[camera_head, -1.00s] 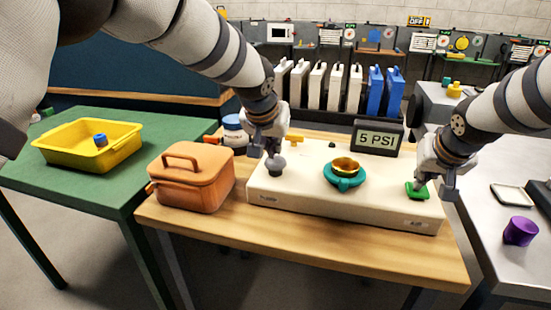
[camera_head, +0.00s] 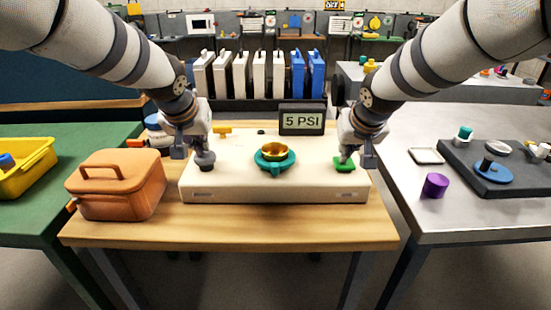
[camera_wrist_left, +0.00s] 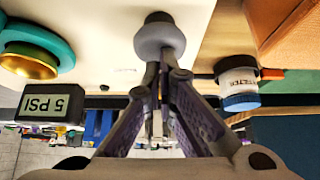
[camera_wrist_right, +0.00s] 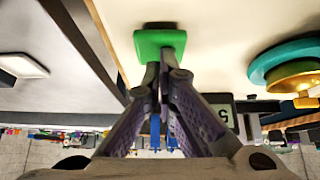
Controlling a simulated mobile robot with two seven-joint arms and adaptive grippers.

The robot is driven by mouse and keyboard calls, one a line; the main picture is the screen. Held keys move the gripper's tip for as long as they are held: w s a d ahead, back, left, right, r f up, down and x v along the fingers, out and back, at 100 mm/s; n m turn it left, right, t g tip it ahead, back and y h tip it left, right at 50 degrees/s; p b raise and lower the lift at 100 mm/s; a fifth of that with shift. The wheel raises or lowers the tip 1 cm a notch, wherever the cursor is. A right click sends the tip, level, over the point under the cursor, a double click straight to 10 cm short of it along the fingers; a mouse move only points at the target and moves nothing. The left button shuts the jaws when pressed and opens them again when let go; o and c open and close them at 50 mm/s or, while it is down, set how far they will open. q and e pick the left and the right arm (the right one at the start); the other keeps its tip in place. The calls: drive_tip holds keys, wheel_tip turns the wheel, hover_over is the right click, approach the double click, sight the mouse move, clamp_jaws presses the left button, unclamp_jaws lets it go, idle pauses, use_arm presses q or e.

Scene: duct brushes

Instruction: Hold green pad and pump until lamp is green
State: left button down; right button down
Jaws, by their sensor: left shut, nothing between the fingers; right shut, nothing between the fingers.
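A cream box (camera_head: 225,188) stands on the wooden table. At its right end is the green pad (camera_head: 344,167), also in the right wrist view (camera_wrist_right: 160,40). My right gripper (camera_head: 347,157) is shut, its fingertips at the pad and seemingly touching it. At the box's left end is a dark grey round knob (camera_head: 205,161), the likely pump, also in the left wrist view (camera_wrist_left: 158,35). My left gripper (camera_head: 201,150) is shut with its tips at the knob. A display (camera_head: 302,121) reads "5 PSI". I see no lit green lamp.
A teal and gold round fitting (camera_head: 274,158) sits mid-box between the grippers. An orange case (camera_head: 115,185) stands left of the box. A filter jar (camera_wrist_left: 238,85) is behind my left gripper. The front strip of the table is clear.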

use_arm(q)
drive_tip(key=shift+f, duration=0.8)
use_arm(e)
drive_tip(key=shift+f, duration=0.1)
use_arm(q)
drive_tip(key=shift+r, duration=1.15)
